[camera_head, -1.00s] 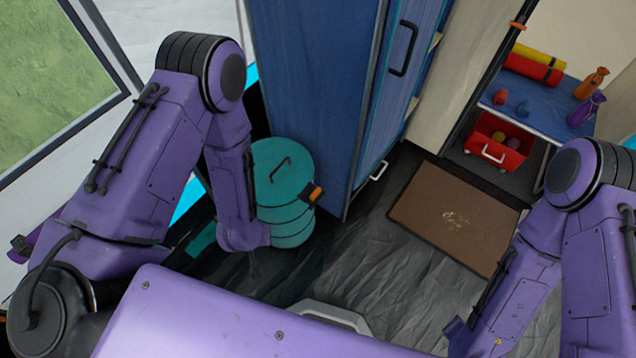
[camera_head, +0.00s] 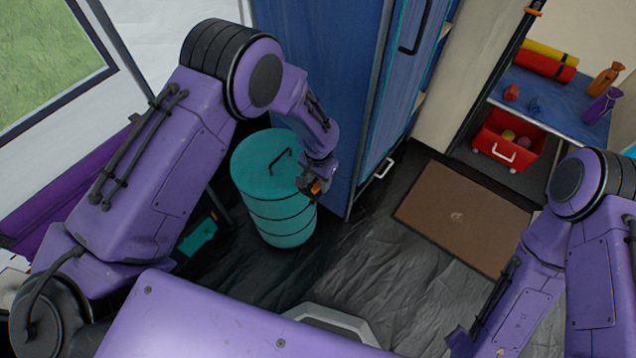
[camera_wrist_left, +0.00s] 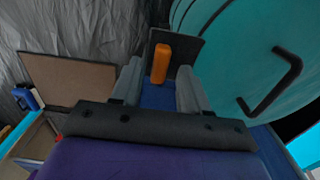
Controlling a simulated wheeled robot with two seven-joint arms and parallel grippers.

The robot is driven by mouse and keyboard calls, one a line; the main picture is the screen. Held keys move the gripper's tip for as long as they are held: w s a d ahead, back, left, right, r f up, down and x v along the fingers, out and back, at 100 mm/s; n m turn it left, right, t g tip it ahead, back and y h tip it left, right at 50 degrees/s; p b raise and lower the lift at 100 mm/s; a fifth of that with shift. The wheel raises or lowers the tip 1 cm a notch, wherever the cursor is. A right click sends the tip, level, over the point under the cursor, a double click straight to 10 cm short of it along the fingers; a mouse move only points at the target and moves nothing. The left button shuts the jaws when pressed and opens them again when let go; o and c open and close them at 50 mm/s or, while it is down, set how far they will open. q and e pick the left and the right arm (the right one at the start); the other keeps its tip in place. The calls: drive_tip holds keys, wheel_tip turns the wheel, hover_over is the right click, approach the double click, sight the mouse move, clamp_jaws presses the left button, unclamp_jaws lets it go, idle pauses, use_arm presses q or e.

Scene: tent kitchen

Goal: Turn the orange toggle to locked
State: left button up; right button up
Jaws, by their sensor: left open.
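The orange toggle (camera_wrist_left: 162,62) stands on a dark plate (camera_wrist_left: 184,46) beside the teal drum (camera_head: 265,160). In the left wrist view it runs lengthwise between my two finger tips, with a visible gap on each side. My left gripper (camera_wrist_left: 159,78) is open, with the toggle just beyond or between its tips; exact depth is hard to tell. In the head view my left gripper (camera_head: 314,190) is at the drum's right side and partly hides the plate and toggle. My right gripper is not in view; only the right arm shows.
A blue cabinet (camera_head: 315,80) stands right behind the drum, close to my left wrist. A brown mat (camera_head: 465,215) lies on the dark floor. A red wheeled bin (camera_head: 507,145) sits under a blue shelf at the right. Floor in the middle is clear.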

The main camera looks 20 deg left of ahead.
use_arm(q)
drive_tip(key=shift+f, duration=0.75)
clamp_jaws()
drive_tip(key=m+p, duration=0.1)
drive_tip(key=m, duration=0.2)
drive_tip(key=shift+r+m, duration=0.1)
drive_tip(key=shift+m, duration=0.3)
drive_tip(key=m, duration=0.4)
drive_tip(key=shift+m+p, duration=0.3)
drive_tip(key=shift+p, duration=0.1)
drive_tip(key=m, duration=0.4)
drive_tip(key=shift+m, duration=2.8)
